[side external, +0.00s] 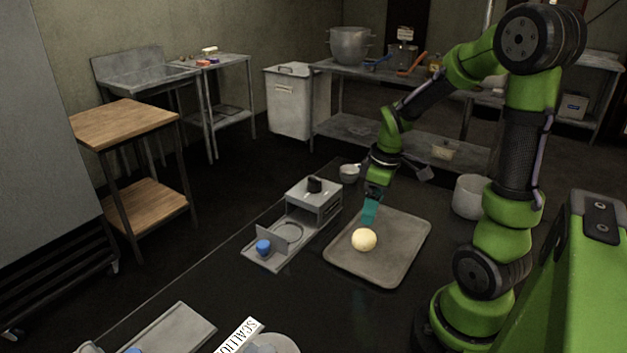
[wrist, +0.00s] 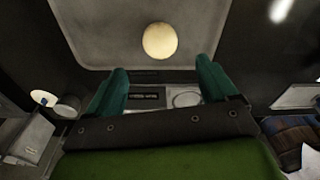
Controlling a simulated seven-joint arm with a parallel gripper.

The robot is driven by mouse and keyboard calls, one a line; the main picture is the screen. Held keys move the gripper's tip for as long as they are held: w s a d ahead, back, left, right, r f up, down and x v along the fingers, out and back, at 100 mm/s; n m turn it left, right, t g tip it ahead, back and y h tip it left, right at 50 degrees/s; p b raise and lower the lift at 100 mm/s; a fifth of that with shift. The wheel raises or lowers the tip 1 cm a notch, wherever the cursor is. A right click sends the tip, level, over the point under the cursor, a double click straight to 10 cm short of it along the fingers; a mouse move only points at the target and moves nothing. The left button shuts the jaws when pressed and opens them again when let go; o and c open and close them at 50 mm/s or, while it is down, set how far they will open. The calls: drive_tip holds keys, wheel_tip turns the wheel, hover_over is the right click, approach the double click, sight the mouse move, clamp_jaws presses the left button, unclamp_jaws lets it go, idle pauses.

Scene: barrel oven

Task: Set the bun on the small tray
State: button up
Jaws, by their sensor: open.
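The bun (side external: 364,239) is a pale round ball resting on a wide grey tray (side external: 400,262), near its left edge. My gripper (side external: 368,222) points down just behind and above the bun, and its teal fingers overlap the bun's top edge in the side view. In the wrist view my gripper (wrist: 163,75) is open and empty, with the bun (wrist: 160,41) beyond the fingertips, not between them. A smaller flat grey tray (side external: 172,332) lies at the bottom left in the side view. I cannot tell for certain that it is the small tray.
A grey box-shaped device (side external: 315,200) with a ringed platform and a blue knob (side external: 263,247) stands left of the wide tray. A small pot (side external: 349,173) is behind it. A white pot (side external: 468,196) stands to the right. Dark counter lies bare in front of the device.

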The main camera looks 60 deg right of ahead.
drive_tip(key=s+a+r+m+t+y, duration=0.1)
drive_tip(key=a+r+m+t, duration=0.2)
drive_tip(key=a+r, duration=0.4)
drive_tip(key=s+a+r+m+t, duration=0.1)
drive_tip(key=a+r+m+t, duration=0.1)
drive_tip(key=a+r, duration=0.4)
drive_tip(key=a+m, duration=0.1)
drive_tip(key=a, duration=0.4)
drive_tip(key=shift+a+r+t+y, duration=0.3)
drive_tip(key=shift+r+t+y, duration=0.05)
drive_tip(key=shift+t+y, duration=0.05)
